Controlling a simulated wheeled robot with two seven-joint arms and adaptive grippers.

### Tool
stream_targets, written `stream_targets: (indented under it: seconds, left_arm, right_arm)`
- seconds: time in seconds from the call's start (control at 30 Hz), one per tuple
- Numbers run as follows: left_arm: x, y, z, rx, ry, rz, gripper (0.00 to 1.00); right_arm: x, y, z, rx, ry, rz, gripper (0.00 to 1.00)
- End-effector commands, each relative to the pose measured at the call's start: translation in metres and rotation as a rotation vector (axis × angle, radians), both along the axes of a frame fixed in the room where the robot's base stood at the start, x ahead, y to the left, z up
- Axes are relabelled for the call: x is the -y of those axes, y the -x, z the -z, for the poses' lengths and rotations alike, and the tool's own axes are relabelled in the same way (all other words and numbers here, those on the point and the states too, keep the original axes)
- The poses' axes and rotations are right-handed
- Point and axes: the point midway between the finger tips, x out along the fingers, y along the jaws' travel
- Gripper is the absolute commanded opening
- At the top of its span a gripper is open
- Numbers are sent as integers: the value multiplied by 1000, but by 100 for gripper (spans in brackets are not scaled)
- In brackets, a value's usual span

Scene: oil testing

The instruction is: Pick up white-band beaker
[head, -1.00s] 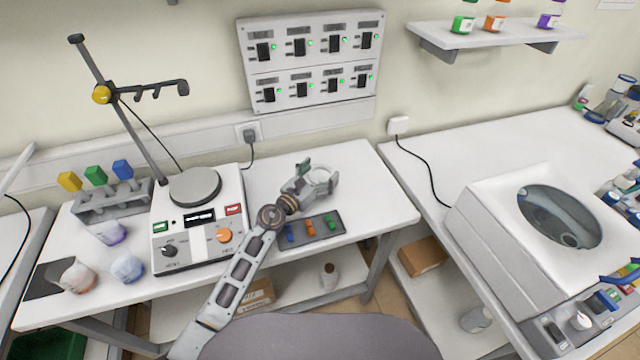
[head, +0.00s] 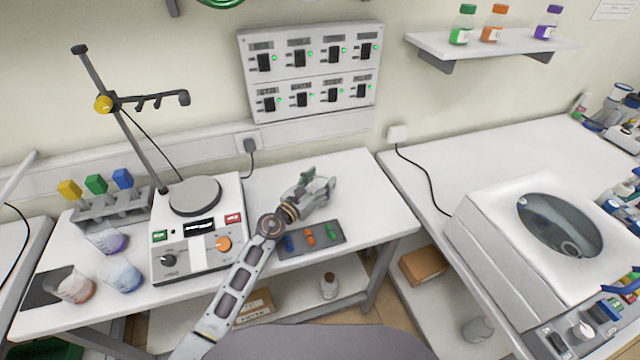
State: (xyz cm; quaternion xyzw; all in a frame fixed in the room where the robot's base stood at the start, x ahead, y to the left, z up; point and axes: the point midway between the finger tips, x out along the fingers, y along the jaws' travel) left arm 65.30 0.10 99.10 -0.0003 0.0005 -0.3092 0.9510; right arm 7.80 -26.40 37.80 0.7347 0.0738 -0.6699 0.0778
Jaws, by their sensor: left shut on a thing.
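My left gripper (head: 322,182) is over the white table (head: 365,205), to the right of the hotplate stirrer. It is shut on a small clear beaker with a whitish band (head: 326,189). The fingers hide much of the beaker, and I cannot tell whether its base touches the table. My right gripper is not in view.
Beakers with purple (head: 112,241), blue (head: 125,276) and reddish (head: 76,288) contents stand left of the hotplate stirrer (head: 197,238). A dark tray with small coloured pieces (head: 330,246) lies close to my left wrist. The table's right end is clear.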

Motion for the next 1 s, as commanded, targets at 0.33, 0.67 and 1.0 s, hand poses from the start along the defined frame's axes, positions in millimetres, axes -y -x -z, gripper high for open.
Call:
stream_targets:
  seconds: [0.33, 0.67, 1.0]
  left_arm:
    - [0, 0, -23, 3, 0, 0, 33]
    - [0, 0, -60, 2, 2, 0, 33]
    - [0, 0, -93, 2, 2, 1, 33]
  right_arm:
    - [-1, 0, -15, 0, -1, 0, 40]
    - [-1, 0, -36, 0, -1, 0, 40]
    - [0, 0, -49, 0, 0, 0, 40]
